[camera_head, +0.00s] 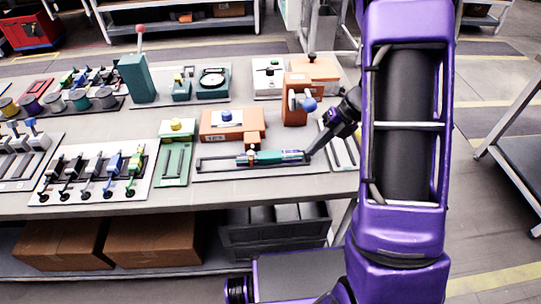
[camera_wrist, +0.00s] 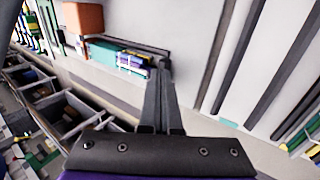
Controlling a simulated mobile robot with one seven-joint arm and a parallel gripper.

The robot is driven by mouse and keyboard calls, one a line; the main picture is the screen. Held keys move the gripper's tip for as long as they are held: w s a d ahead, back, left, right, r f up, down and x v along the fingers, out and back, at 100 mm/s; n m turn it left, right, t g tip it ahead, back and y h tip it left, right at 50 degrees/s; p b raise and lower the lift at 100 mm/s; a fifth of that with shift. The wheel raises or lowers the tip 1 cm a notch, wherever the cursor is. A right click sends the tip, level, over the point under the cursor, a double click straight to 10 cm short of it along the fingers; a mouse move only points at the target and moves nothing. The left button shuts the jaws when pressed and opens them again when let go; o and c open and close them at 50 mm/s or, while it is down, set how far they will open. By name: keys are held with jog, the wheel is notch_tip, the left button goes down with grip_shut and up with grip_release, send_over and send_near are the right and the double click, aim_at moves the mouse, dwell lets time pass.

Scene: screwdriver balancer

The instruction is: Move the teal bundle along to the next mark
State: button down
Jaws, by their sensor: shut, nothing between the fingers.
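The teal bundle (camera_head: 275,157) lies lengthwise along a dark slotted track (camera_head: 215,163) on the table, in front of an orange-brown block. Its right end has purple and white bands. My gripper (camera_head: 309,153) is shut and empty, its tips low at the bundle's right end. In the wrist view my gripper (camera_wrist: 160,85) has its two fingers together, and the teal bundle (camera_wrist: 110,53) lies just left of the tips. I cannot tell whether the tips touch it. No mark along the track can be made out clearly.
An orange-brown box with a blue knob (camera_head: 310,104) stands behind my gripper. A white board with several levers (camera_head: 95,172) and a green slotted panel (camera_head: 174,163) are to the left. A teal block with a red-topped lever (camera_head: 138,77) stands farther back. The front table edge is clear.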

notch_tip(320, 180, up, 7)
jog(key=p, duration=0.7)
jog(key=shift+d, duration=0.15)
